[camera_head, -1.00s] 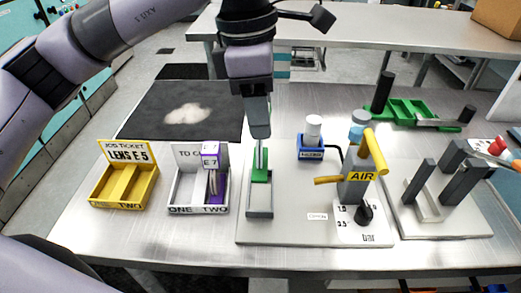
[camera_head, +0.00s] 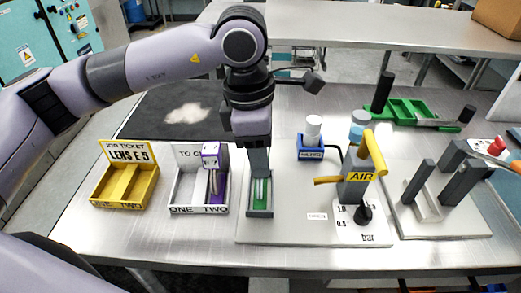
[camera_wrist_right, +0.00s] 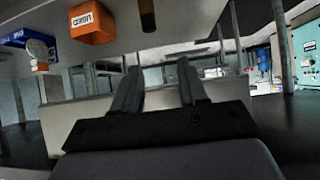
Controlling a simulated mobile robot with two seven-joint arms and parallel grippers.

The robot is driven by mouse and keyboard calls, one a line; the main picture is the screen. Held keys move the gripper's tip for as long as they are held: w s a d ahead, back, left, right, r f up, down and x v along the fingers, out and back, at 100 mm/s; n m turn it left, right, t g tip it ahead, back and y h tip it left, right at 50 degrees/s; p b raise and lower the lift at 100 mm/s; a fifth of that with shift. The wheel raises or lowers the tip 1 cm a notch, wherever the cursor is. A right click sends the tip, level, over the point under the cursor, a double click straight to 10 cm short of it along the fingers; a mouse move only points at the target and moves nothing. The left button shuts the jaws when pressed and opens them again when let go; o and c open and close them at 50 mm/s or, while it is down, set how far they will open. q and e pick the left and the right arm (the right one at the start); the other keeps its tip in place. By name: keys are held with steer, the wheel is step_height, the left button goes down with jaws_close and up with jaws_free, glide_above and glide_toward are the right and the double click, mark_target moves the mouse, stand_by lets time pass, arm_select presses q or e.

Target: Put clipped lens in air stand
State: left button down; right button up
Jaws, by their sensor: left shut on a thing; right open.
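My left gripper (camera_head: 260,190) points straight down, shut on the green clip (camera_head: 254,207). The clip is low inside the grey upright frame of the air stand (camera_head: 260,215). The fingers hide much of the clip, and I cannot make out the lens or whether the clip touches the frame's bottom. The stand's yellow AIR handle (camera_head: 374,152) and black knob (camera_head: 364,214) are to the right on the same plate. My right gripper (camera_wrist_right: 157,85) is open and empty in the right wrist view.
A yellow job ticket tray (camera_head: 124,201) reading LENS E 5 and a white tray (camera_head: 184,207) with a purple E 7 piece (camera_head: 211,160) stand left. A blue holder (camera_head: 310,154) with a white cylinder is behind. A grey fixture (camera_head: 430,211) and green rack (camera_head: 407,106) are right.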

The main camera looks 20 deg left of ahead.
arm_select(q)
steer(key=c, duration=0.6)
jaws_free()
step_height(320, 180, up, 12)
steer(key=a, duration=0.1)
steer(key=shift+s+a, duration=0.2)
steer(key=shift+s, duration=0.1)
